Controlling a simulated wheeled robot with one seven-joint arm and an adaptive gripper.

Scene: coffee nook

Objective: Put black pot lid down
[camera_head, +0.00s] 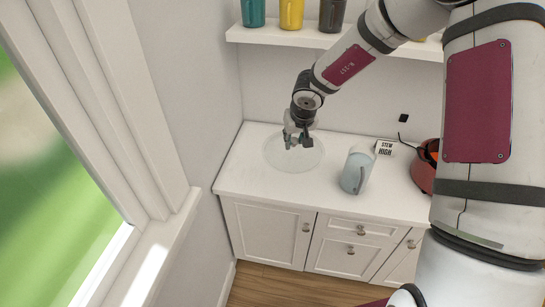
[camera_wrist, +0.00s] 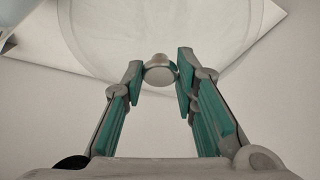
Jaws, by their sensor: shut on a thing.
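The pot lid (camera_head: 283,163) is a round, clear glass disc over the white counter at its left part. It looks clear, not black. In the wrist view the glass lid (camera_wrist: 115,35) fills the top middle, with a small grey knob (camera_wrist: 158,60) at its near side. My gripper (camera_head: 298,141) is above the lid. In the wrist view the two green-padded fingers of my gripper (camera_wrist: 160,76) are closed on the knob from both sides. I cannot tell whether the lid touches the counter or hangs just above it.
A pale blue pitcher (camera_head: 355,171) stands right of the lid on the counter (camera_head: 243,175). A shelf (camera_head: 290,37) with several cups is above. The wall bounds the left.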

